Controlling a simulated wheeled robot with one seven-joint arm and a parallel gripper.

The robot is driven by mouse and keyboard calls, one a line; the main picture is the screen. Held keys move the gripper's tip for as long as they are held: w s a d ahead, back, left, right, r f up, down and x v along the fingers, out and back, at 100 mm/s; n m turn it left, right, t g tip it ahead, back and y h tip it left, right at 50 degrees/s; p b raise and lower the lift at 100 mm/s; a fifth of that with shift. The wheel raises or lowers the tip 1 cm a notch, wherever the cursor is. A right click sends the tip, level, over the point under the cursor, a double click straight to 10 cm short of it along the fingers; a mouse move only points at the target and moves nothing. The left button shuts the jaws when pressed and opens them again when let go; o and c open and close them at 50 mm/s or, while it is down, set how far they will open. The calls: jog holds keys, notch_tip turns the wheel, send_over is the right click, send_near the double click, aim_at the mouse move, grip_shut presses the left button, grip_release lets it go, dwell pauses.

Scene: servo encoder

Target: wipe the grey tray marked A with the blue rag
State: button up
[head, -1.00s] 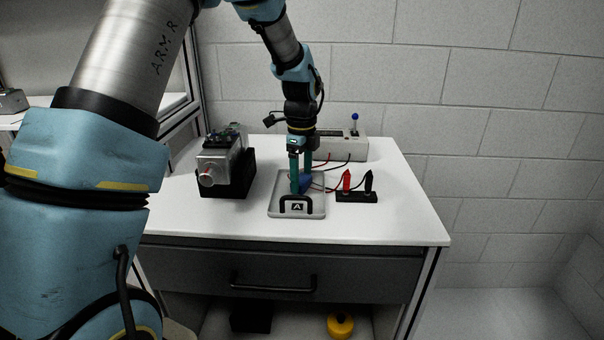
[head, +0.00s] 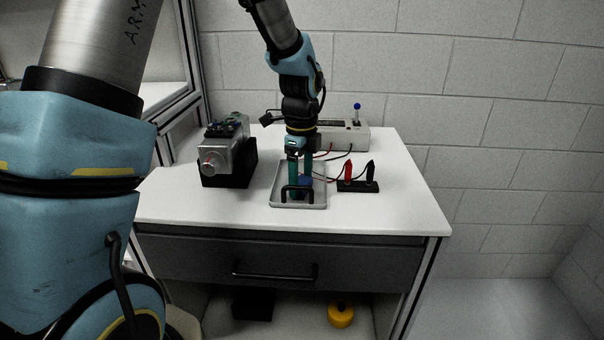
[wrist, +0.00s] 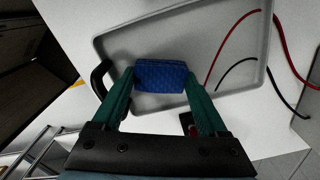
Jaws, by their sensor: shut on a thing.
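The grey tray (head: 318,200) marked A lies on the white tabletop, with a black handle (head: 297,188) at its near edge. The A label is hidden in the head view now. My gripper (head: 301,180) is over the near part of the tray, pointing down. It is shut on the blue rag (wrist: 162,76), which shows between its green fingers in the wrist view. The rag is low over the tray floor; I cannot tell for sure whether it touches. The tray also fills much of the wrist view (wrist: 215,45).
A silver servo motor (head: 222,155) on a black block stands left of the tray. Right of it are red and black probes (head: 358,180) in a black holder. A pale meter box (head: 345,135) stands behind, with red and black leads. The right tabletop is clear.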

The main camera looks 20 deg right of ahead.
aim_at(300, 171)
jog(key=shift+s+a, duration=0.2)
jog(key=shift+w+a+p, duration=0.25)
jog(key=shift+a+p, duration=0.1)
jog(key=shift+p, duration=0.05)
jog(key=shift+w+d+p, duration=0.7)
jog(key=shift+w, duration=0.75)
jog(key=shift+w+d+p, duration=0.65)
jog(key=shift+w+d, duration=0.05)
jog(key=shift+w, duration=0.75)
jog(key=shift+w+d+p, duration=0.7)
jog(key=shift+w, duration=0.75)
jog(key=shift+r, duration=0.1)
jog(key=shift+r+p, duration=2.2)
jog(key=shift+r, duration=0.75)
notch_tip(300, 171, up, 3)
jog(key=shift+p, duration=1.1)
